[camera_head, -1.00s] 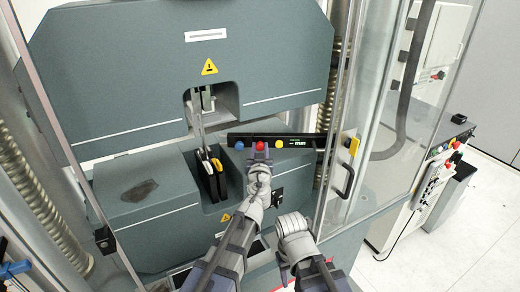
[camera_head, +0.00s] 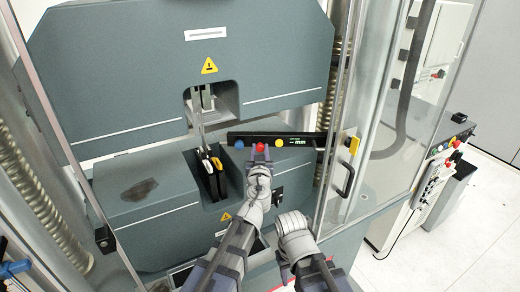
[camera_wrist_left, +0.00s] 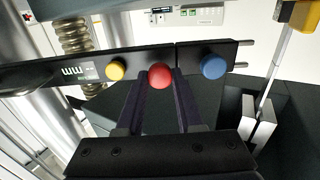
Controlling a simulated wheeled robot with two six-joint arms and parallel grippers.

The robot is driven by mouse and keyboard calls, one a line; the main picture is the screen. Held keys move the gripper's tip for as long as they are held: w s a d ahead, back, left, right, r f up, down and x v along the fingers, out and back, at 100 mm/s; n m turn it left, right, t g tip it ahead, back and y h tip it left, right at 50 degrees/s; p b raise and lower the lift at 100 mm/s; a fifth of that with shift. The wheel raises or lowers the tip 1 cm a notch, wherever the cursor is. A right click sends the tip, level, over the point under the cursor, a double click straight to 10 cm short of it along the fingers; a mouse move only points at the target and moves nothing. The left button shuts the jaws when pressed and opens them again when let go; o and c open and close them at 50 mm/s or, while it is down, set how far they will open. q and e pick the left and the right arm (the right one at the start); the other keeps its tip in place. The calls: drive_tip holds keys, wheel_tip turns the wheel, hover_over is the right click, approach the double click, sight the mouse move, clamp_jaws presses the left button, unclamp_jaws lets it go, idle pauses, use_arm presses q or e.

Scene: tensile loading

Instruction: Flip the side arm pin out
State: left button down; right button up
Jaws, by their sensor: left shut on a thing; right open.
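The black side arm (camera_head: 308,137) stands across the front of the machine with a blue knob (camera_head: 239,145), a red knob (camera_head: 260,147) and a yellow knob (camera_head: 278,143). My left gripper (camera_head: 260,156) is at the red knob, fingers shut on it. In the left wrist view the two dark fingers (camera_wrist_left: 161,90) come up on either side of the red knob (camera_wrist_left: 160,75). I cannot tell which part is the pin. My right gripper (camera_head: 291,222) is open and empty, low and to the right of the left one.
Upright clamps (camera_head: 212,172) with light tips stand left of the side arm, in a recess. A clear door (camera_head: 385,160) with a black handle (camera_head: 346,181) is at the right. The machine's upper block (camera_head: 130,90) hangs above.

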use_arm(q)
drive_tip(key=c, duration=0.6)
unclamp_jaws()
drive_tip(key=shift+s, duration=0.1)
drive_tip(key=shift+o, duration=0.2)
drive_tip(key=s, duration=0.8)
drive_tip(key=shift+d, duration=0.25)
drive_tip(key=shift+w, duration=0.1)
